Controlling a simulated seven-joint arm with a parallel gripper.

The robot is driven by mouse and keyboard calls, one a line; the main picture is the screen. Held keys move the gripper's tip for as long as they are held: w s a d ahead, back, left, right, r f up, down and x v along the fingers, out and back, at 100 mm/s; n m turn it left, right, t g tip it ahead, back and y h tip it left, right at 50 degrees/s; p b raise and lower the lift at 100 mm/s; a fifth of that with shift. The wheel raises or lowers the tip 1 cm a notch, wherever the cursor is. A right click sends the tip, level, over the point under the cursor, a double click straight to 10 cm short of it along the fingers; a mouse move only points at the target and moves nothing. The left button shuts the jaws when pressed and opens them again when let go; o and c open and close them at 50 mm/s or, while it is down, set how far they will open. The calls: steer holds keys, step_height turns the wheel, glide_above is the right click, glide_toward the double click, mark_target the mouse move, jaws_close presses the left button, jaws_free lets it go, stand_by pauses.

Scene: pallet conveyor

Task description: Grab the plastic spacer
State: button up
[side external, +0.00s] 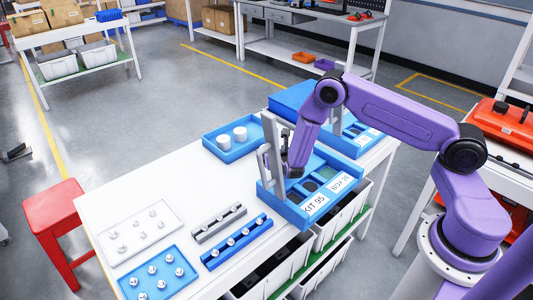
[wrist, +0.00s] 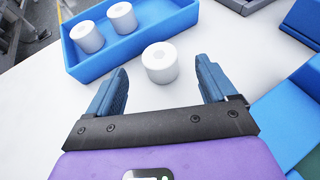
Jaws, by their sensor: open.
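A white plastic spacer (wrist: 160,66), a short cylinder with a hole in its top, stands on the white table in the wrist view. It is just ahead of my gripper (wrist: 161,82), in line with the gap between the two blue fingers. The fingers are apart and nothing is held. Two more white spacers, one nearer (wrist: 86,37) and one farther (wrist: 122,16), stand in a blue tray (wrist: 110,56). In the side view my gripper (side external: 273,152) is right of that tray (side external: 228,154); the loose spacer is not visible there.
A blue compartment box (side external: 291,213) with white labels stands close beside my gripper. Blue and grey strips (side external: 236,243) and two plates with metal parts (side external: 158,277) lie toward the table's front left. White tabletop (side external: 185,180) is clear left of the tray.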

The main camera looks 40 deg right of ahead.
steer(key=shift+f+x, duration=0.1)
steer(key=shift+x, duration=1.25)
steer(key=shift+f+x, duration=0.15)
steer(key=shift+x, duration=1.2)
steer(key=shift+a, duration=0.1)
steer(key=c, duration=1.2)
